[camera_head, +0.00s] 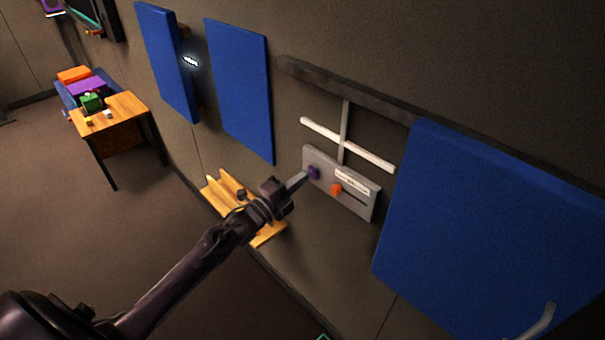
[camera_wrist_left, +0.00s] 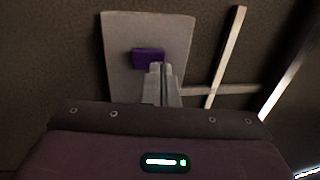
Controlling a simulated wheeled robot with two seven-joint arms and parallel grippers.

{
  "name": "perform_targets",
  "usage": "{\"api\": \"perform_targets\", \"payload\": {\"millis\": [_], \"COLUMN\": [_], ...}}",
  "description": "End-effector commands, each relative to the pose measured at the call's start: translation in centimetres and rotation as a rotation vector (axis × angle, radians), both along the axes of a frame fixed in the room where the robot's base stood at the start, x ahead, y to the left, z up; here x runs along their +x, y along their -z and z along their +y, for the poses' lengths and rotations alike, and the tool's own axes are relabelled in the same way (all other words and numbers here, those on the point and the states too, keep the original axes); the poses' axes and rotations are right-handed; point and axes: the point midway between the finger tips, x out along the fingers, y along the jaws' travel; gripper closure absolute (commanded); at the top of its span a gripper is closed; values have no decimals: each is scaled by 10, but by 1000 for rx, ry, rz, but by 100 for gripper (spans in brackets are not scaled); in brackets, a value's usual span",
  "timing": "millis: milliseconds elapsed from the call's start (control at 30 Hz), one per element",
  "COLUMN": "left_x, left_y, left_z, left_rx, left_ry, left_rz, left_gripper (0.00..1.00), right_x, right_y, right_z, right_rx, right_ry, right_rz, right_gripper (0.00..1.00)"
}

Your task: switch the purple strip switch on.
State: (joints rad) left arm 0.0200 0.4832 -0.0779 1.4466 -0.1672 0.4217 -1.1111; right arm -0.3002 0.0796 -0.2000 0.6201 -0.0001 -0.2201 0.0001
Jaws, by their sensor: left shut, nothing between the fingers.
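A grey panel (camera_head: 352,205) is fixed on the wall and carries a purple switch piece (camera_head: 313,172) at its left end. An orange knob (camera_head: 335,189) by a dark slot sits to its right, under a pale label. My left gripper (camera_head: 302,178) is shut and empty, with its tips at the purple piece. In the left wrist view, the purple piece (camera_wrist_left: 148,55) shows just beyond the shut fingertips (camera_wrist_left: 161,70), partly hidden by them. I cannot tell whether they touch. Whether the switch is on or off does not show clearly.
Pale bars (camera_head: 350,146) cross on the wall above the panel. Blue wall panels (camera_head: 240,90) hang to the left, and a large one (camera_head: 480,220) to the right. A wooden shelf (camera_head: 268,234) sits below my gripper. A table (camera_head: 125,110) stands far left.

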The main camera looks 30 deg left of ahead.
Motion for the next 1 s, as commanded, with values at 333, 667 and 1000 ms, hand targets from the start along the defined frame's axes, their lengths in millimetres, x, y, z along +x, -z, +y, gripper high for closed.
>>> {"api": "perform_targets", "payload": {"millis": [333,667,1000], "left_x": [13,16,19], "left_y": [-2,-11,-7], "left_z": [-5,-6,-7], "left_rx": [-1,20,34], "left_ry": [0,4,1], "left_rz": [1,47,97], "left_gripper": [100,100,100], "right_x": [0,0,0], "right_y": [-4,-19,-21], "right_z": [0,0,0], "right_rx": [0,0,0], "right_ry": [0,0,0], "right_rz": [0,0,0], "right_gripper": [75,75,75]}}
